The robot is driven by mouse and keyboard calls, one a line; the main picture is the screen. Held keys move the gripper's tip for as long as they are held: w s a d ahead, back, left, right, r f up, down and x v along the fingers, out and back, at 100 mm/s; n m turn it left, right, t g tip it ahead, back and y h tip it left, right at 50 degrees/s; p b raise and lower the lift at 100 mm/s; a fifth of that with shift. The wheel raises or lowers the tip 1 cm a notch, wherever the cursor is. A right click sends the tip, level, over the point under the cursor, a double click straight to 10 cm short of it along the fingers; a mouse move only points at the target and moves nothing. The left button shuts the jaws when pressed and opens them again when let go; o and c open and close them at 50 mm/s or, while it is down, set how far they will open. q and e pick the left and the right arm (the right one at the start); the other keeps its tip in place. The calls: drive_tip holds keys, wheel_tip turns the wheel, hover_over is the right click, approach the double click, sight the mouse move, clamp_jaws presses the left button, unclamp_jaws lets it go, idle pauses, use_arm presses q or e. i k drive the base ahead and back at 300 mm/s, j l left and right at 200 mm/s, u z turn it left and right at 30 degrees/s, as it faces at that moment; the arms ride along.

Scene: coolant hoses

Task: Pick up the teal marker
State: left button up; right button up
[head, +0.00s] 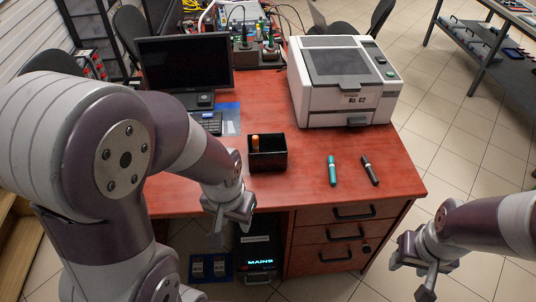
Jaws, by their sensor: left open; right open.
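The teal marker (332,171) lies on the red wooden desk (300,200), left of a black marker (370,171) and apart from it. My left gripper (222,226) is open and empty at the desk's front edge, left of the teal marker and below the black holder. My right gripper (412,279) is open and empty in front of the desk's right side, below and right of both markers. Neither gripper touches a marker.
A black open box (267,153) with an orange marker (255,143) in it stands left of the teal marker. A white machine (343,82) stands behind the markers. A monitor (185,63) and keypad (207,122) are at the back left. The desk around the markers is clear.

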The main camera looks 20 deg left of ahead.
sight(331, 159)
drive_tip(key=i+l+z, duration=0.15)
drive_tip(key=i+l, duration=0.2)
drive_tip(key=i+l+z, duration=0.15)
drive_tip(key=i+l, duration=0.15)
drive_tip(key=i, duration=0.3)
